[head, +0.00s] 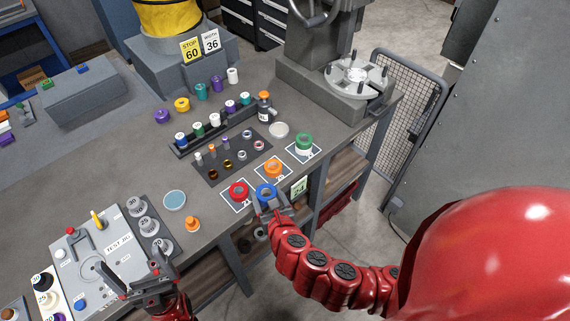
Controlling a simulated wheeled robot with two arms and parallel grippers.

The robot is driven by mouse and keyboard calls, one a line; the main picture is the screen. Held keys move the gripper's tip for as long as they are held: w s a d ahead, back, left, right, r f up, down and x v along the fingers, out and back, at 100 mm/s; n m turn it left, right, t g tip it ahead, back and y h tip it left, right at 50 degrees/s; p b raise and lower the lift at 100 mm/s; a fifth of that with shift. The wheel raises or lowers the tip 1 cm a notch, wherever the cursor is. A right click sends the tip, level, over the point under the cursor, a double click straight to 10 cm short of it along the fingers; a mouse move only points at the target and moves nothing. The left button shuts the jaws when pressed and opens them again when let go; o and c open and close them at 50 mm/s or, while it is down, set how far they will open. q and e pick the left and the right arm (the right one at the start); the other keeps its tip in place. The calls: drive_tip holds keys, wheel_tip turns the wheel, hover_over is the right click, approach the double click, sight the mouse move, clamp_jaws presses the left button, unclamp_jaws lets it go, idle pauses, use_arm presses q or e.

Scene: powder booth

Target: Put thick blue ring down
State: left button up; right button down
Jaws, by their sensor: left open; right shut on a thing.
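The thick blue ring (264,188) is at the front edge of the grey workbench, right of a thick red ring (238,190). My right gripper (268,201) is shut on the blue ring from the front. The fingers hide part of it, and I cannot tell whether it touches the bench. My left gripper (138,285) is open and empty, low in the view beside the test jig (115,252).
An orange ring (273,169) and a green ring (304,139) stand on outlined cards behind and to the right. A dark mat (231,168) with small parts lies behind the red ring. A blue-topped dish (174,200) and an orange piece (192,224) sit to the left.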

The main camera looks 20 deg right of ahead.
drive_tip(key=shift+s+a+f, duration=0.1)
drive_tip(key=shift+a, duration=0.1)
drive_tip(key=w+d+b, duration=0.1)
drive_tip(key=w+b, duration=0.1)
drive_tip(key=w+d+f+b, duration=0.1)
drive_tip(key=w+b, duration=0.2)
drive_tip(key=w+d+b, duration=0.1)
drive_tip(key=w+b, duration=0.1)
drive_tip(key=b, duration=0.1)
drive_tip(key=shift+w+d+f, duration=0.2)
drive_tip(key=shift+d, duration=0.15)
drive_tip(key=w+d+p, duration=0.2)
drive_tip(key=w, duration=0.1)
drive_tip(key=w+p, duration=0.1)
drive_tip(key=shift+w+d+r+p, duration=0.25)
drive_tip(key=shift+w+d+p, duration=0.05)
drive_tip(key=shift+w+d, duration=0.1)
drive_tip(key=shift+w+d+f, duration=0.1)
drive_tip(key=shift+w+d, duration=0.1)
drive_tip(key=shift+w, duration=0.25)
drive_tip(key=shift+w+d+f, duration=0.1)
drive_tip(key=shift+w+d, duration=0.05)
drive_tip(key=shift+w, duration=0.3)
wheel_tip(320, 180, down, 3)
drive_tip(key=shift+r+p, duration=0.15)
drive_tip(key=shift+p, duration=0.6)
drive_tip(key=shift+f, duration=0.4)
drive_tip(key=shift+f, duration=0.1)
